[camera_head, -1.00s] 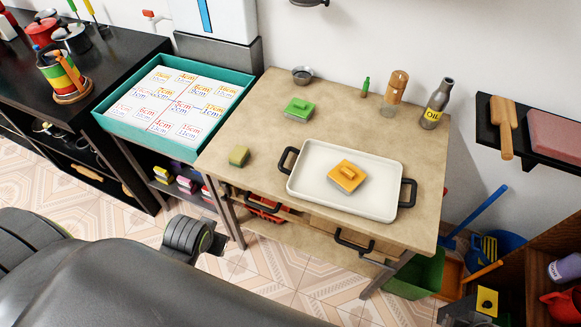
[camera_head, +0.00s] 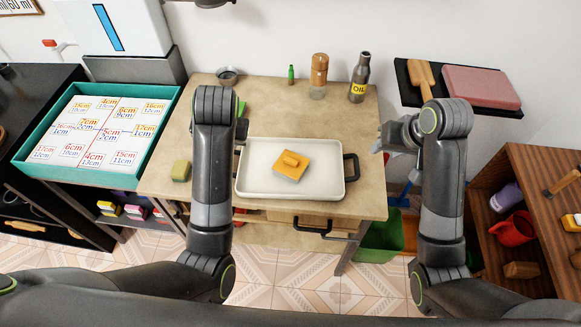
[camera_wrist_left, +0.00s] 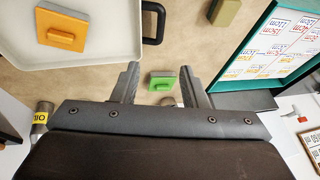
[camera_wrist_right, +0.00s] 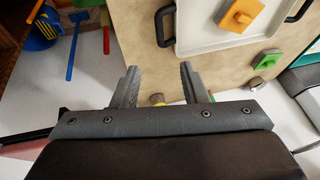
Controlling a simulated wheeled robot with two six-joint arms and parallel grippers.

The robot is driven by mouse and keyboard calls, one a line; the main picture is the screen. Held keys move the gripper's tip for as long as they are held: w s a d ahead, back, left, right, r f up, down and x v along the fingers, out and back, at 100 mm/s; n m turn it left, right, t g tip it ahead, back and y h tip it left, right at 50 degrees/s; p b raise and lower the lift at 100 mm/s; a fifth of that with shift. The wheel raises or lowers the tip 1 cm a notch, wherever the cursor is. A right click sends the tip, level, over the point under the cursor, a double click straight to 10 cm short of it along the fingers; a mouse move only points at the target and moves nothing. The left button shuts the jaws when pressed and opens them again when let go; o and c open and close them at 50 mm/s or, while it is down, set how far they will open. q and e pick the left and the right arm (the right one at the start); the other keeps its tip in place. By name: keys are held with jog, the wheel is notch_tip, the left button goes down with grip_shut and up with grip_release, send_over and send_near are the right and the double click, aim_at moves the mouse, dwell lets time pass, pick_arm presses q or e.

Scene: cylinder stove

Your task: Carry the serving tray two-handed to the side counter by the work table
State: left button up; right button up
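The white serving tray (camera_head: 318,185) lies flat on the work table (camera_head: 276,96), with a black handle at each end. A yellow-orange block with a knob (camera_head: 291,166) sits in it. The tray shows upper left in the left wrist view (camera_wrist_left: 95,50) and at the top in the right wrist view (camera_wrist_right: 205,32). My left gripper (camera_wrist_left: 158,80) is open and empty, above the table near the left handle (camera_wrist_left: 154,22); my arm mostly hides it in the head view. My right gripper (camera_head: 384,141) is open and empty, to the right of the right handle (camera_head: 351,167), apart from it.
A green block (camera_wrist_left: 163,81), a sponge (camera_head: 181,170), a bowl (camera_head: 228,75) and bottles (camera_head: 359,78) stand on the table. A teal tray of number cards (camera_head: 33,150) is at the left. A wall shelf (camera_head: 409,93) and a wooden cabinet (camera_head: 483,193) are at the right.

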aim_at(358, 165)
pick_arm(q)
jog(key=x, duration=1.7)
jog(key=shift+w+a+f, duration=0.1)
jog(key=shift+f, duration=0.1)
pick_arm(e)
jog(key=x, duration=1.7)
jog(key=shift+w+f, duration=0.1)
jog(key=shift+f, duration=0.1)
pick_arm(q)
jog(key=shift+c, duration=0.3)
pick_arm(e)
jog(key=shift+c, duration=0.3)
pick_arm(q)
grip_shut()
pick_arm(e)
grip_shut()
